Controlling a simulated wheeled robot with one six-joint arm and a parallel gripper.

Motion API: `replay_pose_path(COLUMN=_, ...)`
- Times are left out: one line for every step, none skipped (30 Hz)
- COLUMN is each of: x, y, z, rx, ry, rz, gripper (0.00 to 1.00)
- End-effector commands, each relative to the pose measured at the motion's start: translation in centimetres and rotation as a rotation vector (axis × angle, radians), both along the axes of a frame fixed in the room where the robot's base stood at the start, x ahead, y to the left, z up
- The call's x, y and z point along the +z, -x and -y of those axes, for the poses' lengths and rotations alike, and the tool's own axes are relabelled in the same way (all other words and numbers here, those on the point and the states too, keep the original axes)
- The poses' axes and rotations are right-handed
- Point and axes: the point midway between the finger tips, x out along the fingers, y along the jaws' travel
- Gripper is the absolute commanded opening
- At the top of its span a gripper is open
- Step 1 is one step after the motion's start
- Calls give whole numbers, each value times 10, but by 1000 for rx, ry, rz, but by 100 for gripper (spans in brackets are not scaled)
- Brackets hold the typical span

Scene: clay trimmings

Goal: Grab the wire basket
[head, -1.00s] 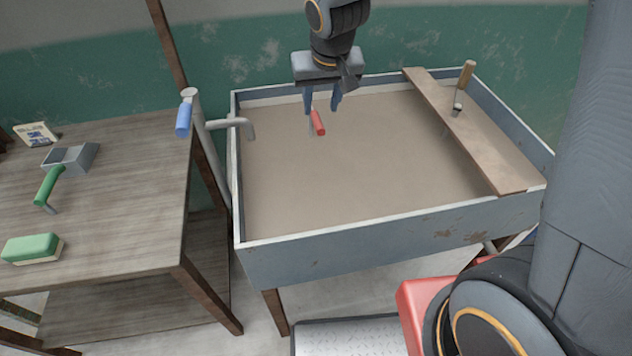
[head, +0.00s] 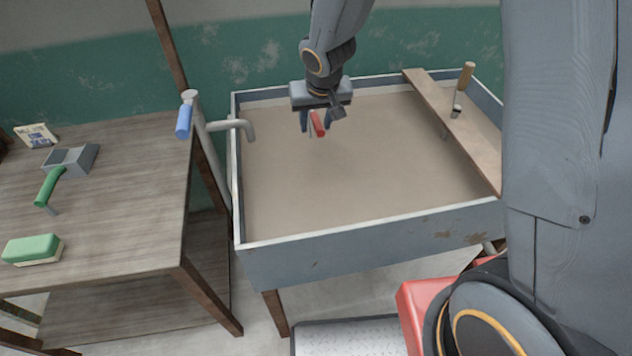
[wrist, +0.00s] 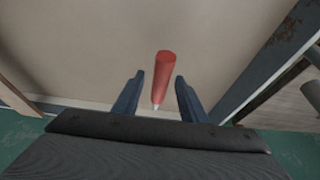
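No whole wire basket shows in either view. A red handle (head: 317,124) on a thin pale metal stem stands at the back of the grey trough, in its flat tan contents. Whether it belongs to a basket hidden under that surface I cannot tell. My gripper (head: 316,128) points down at the handle with its blue fingers apart. In the wrist view my gripper (wrist: 159,76) is open, and the red handle (wrist: 163,75) shows between the fingers, with a gap on both sides. Nothing is held.
The grey trough (head: 370,235) has raised walls. A plank (head: 440,110) with a wooden-handled tool (head: 461,88) spans its right side. A pipe (head: 247,130) reaches over the left wall. A wooden table (head: 120,190) at left holds a green block (head: 32,249) and a green-handled tool (head: 48,187).

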Motion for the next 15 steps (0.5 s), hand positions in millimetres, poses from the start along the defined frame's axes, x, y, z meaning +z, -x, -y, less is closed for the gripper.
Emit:
replay_pose_path(x=0, y=0, z=0, rx=0, ry=0, rz=0, gripper=39)
replay_pose_path(x=0, y=0, z=0, rx=0, ry=0, rz=0, gripper=39)
replay_pose_path(x=0, y=0, z=0, rx=0, ry=0, rz=0, gripper=34)
replay_pose_path(x=0, y=0, z=0, rx=0, ry=0, rz=0, gripper=29)
replay_pose_path(x=0, y=0, z=0, rx=0, ry=0, rz=0, gripper=24)
replay_pose_path(x=0, y=0, z=0, rx=0, ry=0, rz=0, gripper=17)
replay_pose_path(x=0, y=0, z=0, rx=0, ry=0, rz=0, gripper=12)
replay_pose_path(x=0, y=0, z=0, rx=0, ry=0, rz=0, gripper=7)
replay_pose_path(x=0, y=0, z=0, rx=0, ry=0, rz=0, gripper=0)
replay_pose_path(x=0, y=0, z=0, rx=0, ry=0, rz=0, gripper=0)
replay_pose_path(x=0, y=0, z=0, rx=0, ry=0, rz=0, gripper=0)
replay_pose_path(x=1, y=0, z=0, rx=1, ry=0, rz=0, gripper=0)
replay_pose_path(x=1, y=0, z=0, rx=1, ry=0, rz=0, gripper=0)
replay_pose_path(x=1, y=0, z=0, rx=1, ry=0, rz=0, gripper=0)
replay_pose_path(x=1, y=0, z=0, rx=1, ry=0, rz=2, gripper=0)
